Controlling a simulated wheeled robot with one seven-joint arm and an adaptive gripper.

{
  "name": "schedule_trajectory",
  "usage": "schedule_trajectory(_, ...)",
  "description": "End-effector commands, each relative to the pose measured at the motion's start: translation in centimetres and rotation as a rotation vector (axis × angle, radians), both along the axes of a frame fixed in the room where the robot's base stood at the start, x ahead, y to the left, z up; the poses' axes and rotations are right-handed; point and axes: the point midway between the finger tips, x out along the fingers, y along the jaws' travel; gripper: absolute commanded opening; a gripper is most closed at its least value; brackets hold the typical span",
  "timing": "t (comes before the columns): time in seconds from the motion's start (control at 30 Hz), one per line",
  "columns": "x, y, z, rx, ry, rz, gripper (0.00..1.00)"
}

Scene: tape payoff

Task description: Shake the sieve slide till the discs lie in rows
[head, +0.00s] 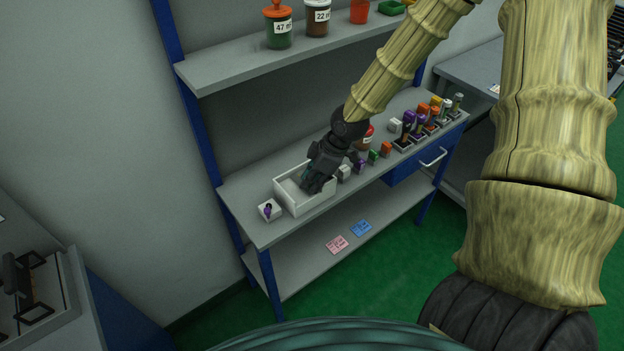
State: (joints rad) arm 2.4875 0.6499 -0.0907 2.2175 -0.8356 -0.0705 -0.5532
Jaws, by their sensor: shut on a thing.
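My gripper (316,185) reaches down into the right part of an open white tray (294,208) on the bench. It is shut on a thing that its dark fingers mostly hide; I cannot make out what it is. A small teal patch shows beside the fingers. The left part of the tray floor looks bare. I cannot make out a sieve slide or any discs in this view.
A small white block with a purple piece (267,210) stands left of the tray. Several small coloured blocks, a red-brown jar (365,138) and racks of coloured items (420,126) stand to the right. A shelf (240,61) with jars runs above. Pink (337,244) and blue (361,228) cards lie below.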

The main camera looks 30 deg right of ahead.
Motion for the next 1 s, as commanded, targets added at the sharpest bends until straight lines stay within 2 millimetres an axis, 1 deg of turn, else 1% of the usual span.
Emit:
schedule_trajectory(0.17, 0.0, 0.7, 0.0, 0.0, -0.001, 0.002, 0.0)
schedule_trajectory(0.4, -0.1, 2.5, 0.0, 0.001, -0.001, 0.001, 0.0)
schedule_trajectory(0.7, 0.0, 2.6, 0.1, 0.001, -0.003, 0.001, 0.0)
schedule_trajectory(0.73, 0.0, 2.6, 0.1, 0.001, -0.003, 0.001, 0.23)
schedule_trajectory(0.83, -0.1, 2.6, 0.1, 0.001, -0.003, 0.001, 0.4)
schedule_trajectory(1.0, -0.1, 2.6, 0.1, 0.002, -0.001, 0.0, 0.4)
